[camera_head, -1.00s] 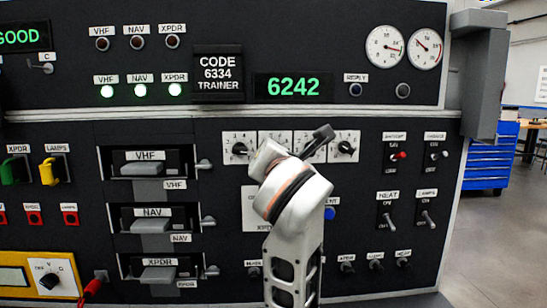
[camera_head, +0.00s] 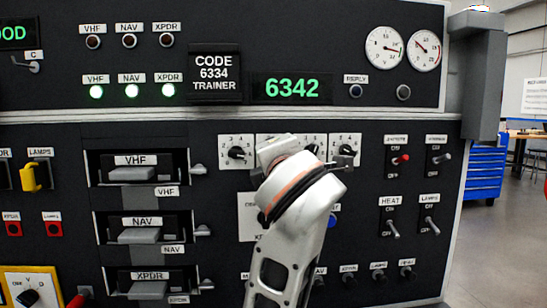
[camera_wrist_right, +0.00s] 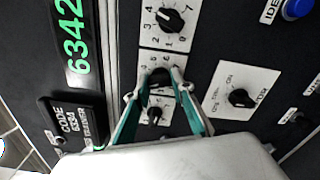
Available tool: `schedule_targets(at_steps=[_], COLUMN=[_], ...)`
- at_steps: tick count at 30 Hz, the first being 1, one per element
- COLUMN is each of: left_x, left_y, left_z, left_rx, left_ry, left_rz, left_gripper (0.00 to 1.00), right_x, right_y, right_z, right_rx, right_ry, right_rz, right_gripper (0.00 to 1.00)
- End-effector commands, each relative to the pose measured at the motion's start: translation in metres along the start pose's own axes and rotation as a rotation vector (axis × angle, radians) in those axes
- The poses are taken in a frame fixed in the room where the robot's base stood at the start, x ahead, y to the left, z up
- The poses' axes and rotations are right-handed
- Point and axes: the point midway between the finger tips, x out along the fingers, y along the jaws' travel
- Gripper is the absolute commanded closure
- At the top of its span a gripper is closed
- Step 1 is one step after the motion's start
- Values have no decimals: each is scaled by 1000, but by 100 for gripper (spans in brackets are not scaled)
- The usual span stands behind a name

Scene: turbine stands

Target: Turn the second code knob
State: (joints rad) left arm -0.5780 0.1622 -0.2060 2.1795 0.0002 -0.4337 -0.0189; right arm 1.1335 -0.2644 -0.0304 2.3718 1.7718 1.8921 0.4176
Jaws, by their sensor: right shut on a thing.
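The code panel has a row of white-plated black knobs below the green display (camera_head: 292,88), which reads 6342. In the head view the first knob (camera_head: 237,153), third knob (camera_head: 311,149) and fourth knob (camera_head: 347,150) show; my right wrist (camera_head: 295,185) hides the second. In the right wrist view the second code knob (camera_wrist_right: 160,78) sits between the fingertips of my right gripper (camera_wrist_right: 164,73), which is shut on it. The first knob (camera_wrist_right: 155,112) and third knob (camera_wrist_right: 170,18) show on either side. My left gripper is not in view.
Toggle switches (camera_head: 392,228) and a red-tipped switch (camera_head: 402,159) stand out to the right of my wrist. Handled drawers (camera_head: 150,236) project on the left. A rotary switch (camera_wrist_right: 240,97) and blue button (camera_wrist_right: 297,8) lie near the gripper.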

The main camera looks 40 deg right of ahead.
Motion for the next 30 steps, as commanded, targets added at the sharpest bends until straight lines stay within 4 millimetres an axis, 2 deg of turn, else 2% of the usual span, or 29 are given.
schedule_targets(at_steps=[13, 14, 15, 16, 26, 30], left_x=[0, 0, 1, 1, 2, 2], left_y=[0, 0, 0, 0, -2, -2], left_z=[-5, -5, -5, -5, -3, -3], left_rx=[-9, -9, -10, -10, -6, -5], left_ry=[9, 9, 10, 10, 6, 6], left_rz=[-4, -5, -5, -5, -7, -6], left_gripper=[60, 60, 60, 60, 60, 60], right_x=[0, 0, 0, 0, 0, 0], right_y=[-1, -1, -1, -1, 0, 8], right_z=[0, 0, 0, 0, 0, 3], right_rx=[10, 10, 9, 9, 9, 10], right_ry=[1, 1, 1, 1, 0, -1], right_rz=[-2, -2, -2, -2, 0, 0], right_gripper=[98, 74, 64, 60, 60, 60])
